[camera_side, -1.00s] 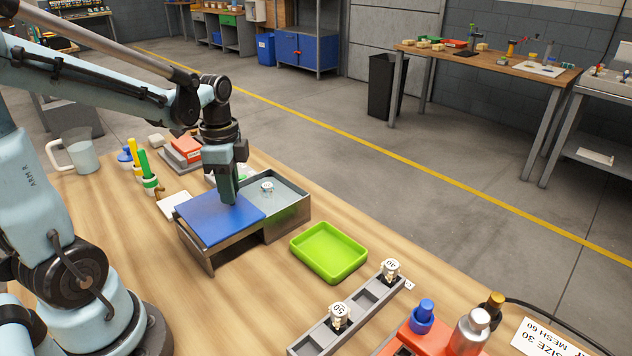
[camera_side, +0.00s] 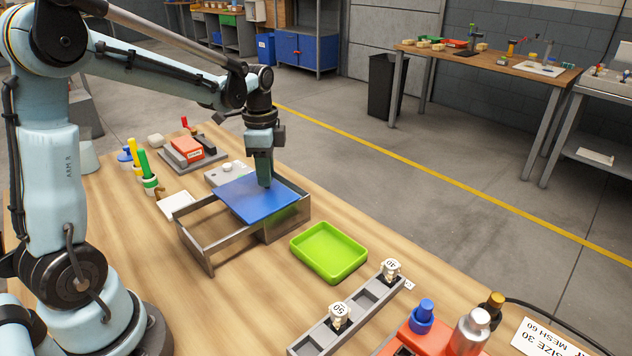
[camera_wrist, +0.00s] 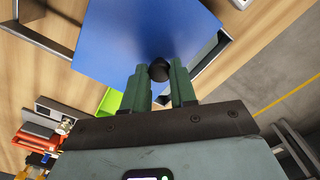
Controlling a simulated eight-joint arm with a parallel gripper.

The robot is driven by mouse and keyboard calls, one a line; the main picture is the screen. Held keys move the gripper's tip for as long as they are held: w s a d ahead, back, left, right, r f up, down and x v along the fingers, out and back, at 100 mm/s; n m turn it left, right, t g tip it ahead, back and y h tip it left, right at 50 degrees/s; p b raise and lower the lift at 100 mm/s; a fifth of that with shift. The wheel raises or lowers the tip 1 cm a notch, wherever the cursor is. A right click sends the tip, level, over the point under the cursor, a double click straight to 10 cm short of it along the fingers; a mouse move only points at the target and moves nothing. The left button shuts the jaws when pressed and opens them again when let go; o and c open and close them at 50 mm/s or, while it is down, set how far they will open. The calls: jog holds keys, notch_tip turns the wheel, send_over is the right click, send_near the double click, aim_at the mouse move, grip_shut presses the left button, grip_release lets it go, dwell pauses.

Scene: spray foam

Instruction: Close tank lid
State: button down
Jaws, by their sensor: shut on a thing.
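The blue tank lid (camera_side: 258,200) lies flat over most of the grey metal tank (camera_side: 288,228) at the right end of a metal frame (camera_side: 205,252). The left part of the frame is uncovered and shows bare table. My gripper (camera_side: 264,183) points down onto the lid near its far right part. In the wrist view my gripper (camera_wrist: 161,75) is shut on a round black knob (camera_wrist: 159,69) on the blue lid (camera_wrist: 135,38). The tank's inside is hidden under the lid in the side view.
A green tray (camera_side: 329,252) sits right of the tank. A grey rack (camera_side: 345,310) with labelled nozzles stands in front.

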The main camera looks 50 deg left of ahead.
jog(key=shift+w, duration=1.9)
jog(key=c, duration=0.9)
grip_release()
notch_tip(320, 180, up, 12)
jog(key=shift+s, duration=0.1)
